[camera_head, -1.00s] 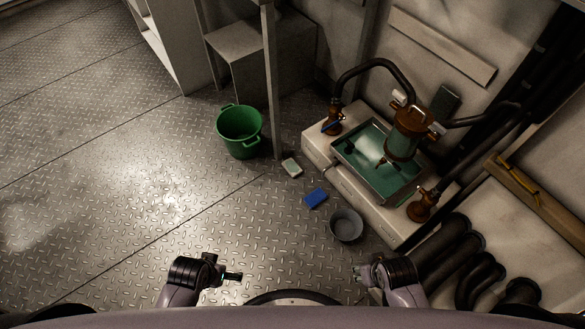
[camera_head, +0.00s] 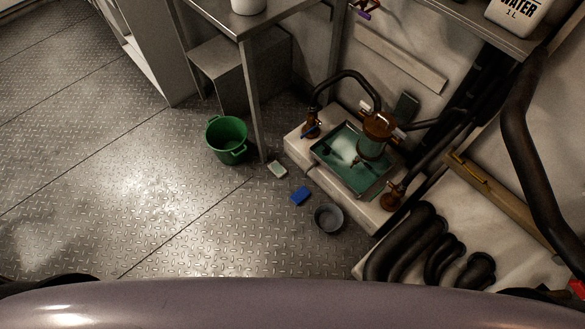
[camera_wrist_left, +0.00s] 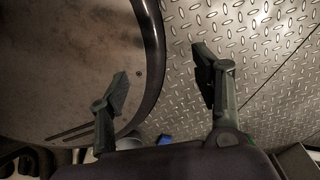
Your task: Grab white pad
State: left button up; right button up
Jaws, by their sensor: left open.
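A small white pad (camera_head: 277,169) lies flat on the metal floor in the head view, between the green bucket and a blue pad (camera_head: 300,196). No gripper shows in the head view now. In the left wrist view my left gripper (camera_wrist_left: 165,88) is open and empty, its two fingers well apart above the floor. The blue pad also shows small in that view (camera_wrist_left: 164,139), beyond the gripper. I cannot make out the white pad in the wrist view. My right gripper is out of sight.
A green bucket (camera_head: 227,139) stands left of the white pad, and a grey bowl (camera_head: 328,218) sits to its lower right. A table leg (camera_head: 256,100) stands just behind the pad. A pump unit with a green tray (camera_head: 341,185) is at right. The left floor is clear.

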aim_at(279, 170)
jog(key=i+j+z, duration=0.15)
jog(key=z, duration=0.25)
jog(key=i+j+z, duration=0.1)
jog(key=j+z, duration=0.7)
jog(key=i+l, duration=0.05)
